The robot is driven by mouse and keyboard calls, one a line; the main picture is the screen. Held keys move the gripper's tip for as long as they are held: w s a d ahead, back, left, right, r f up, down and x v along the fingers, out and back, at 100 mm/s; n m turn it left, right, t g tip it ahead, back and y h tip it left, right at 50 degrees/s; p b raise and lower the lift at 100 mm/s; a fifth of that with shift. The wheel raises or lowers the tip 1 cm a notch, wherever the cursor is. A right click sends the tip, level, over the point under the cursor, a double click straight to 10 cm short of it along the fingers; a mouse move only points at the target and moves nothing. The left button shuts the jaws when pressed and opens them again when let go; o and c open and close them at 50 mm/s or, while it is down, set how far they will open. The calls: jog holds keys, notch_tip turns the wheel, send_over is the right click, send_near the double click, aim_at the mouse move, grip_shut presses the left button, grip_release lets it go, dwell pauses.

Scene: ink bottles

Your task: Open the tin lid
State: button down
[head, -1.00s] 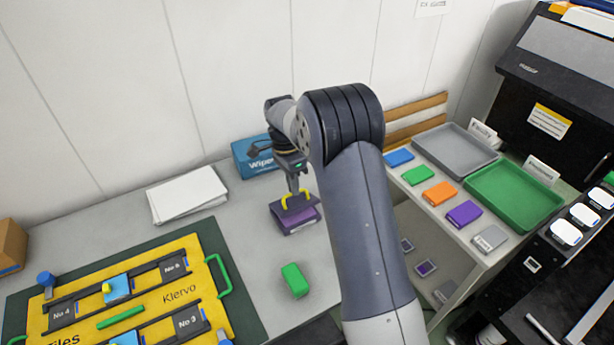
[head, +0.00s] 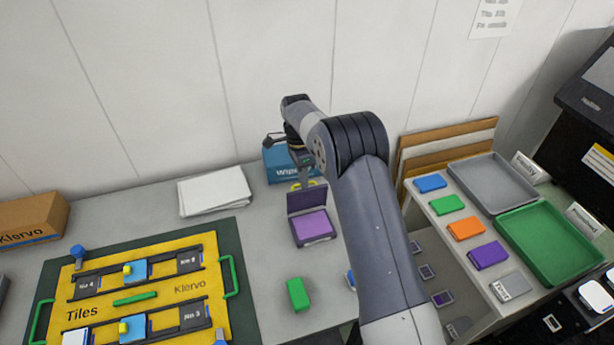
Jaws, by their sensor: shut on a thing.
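The tin (head: 313,226) is a small dark box with a purple pad inside, standing on the grey table in front of my arm. Its dark purple lid (head: 306,201) stands roughly upright at the back edge of the tin, so the pad shows. My gripper (head: 303,184) is behind the top of the lid, with yellow at its tip, and is shut on the lid. The lid hides part of the fingertips, so the exact contact is not clear.
A blue wipes box (head: 278,166) stands close behind my gripper. A green block (head: 298,294) lies in front of the tin. White papers (head: 214,191) and a yellow tile board (head: 190,280) are to the left. A shelf with coloured blocks and a green tray (head: 560,262) is right.

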jog(key=shift+w+f+g+p, duration=0.2)
jog(key=shift+f+g+p, duration=0.2)
jog(key=shift+f+g, duration=0.3)
jog(key=shift+w+a+f+g+h+p, duration=0.3)
jog(key=shift+w+f+g+h+p, duration=0.2)
jog(key=shift+w+g+p, duration=0.35)
dwell(0.4)
jog(key=c, duration=1.8)
grip_release()
jog(key=shift+s, duration=0.1)
jog(key=shift+o, duration=1.4)
jog(key=shift+r, duration=0.25)
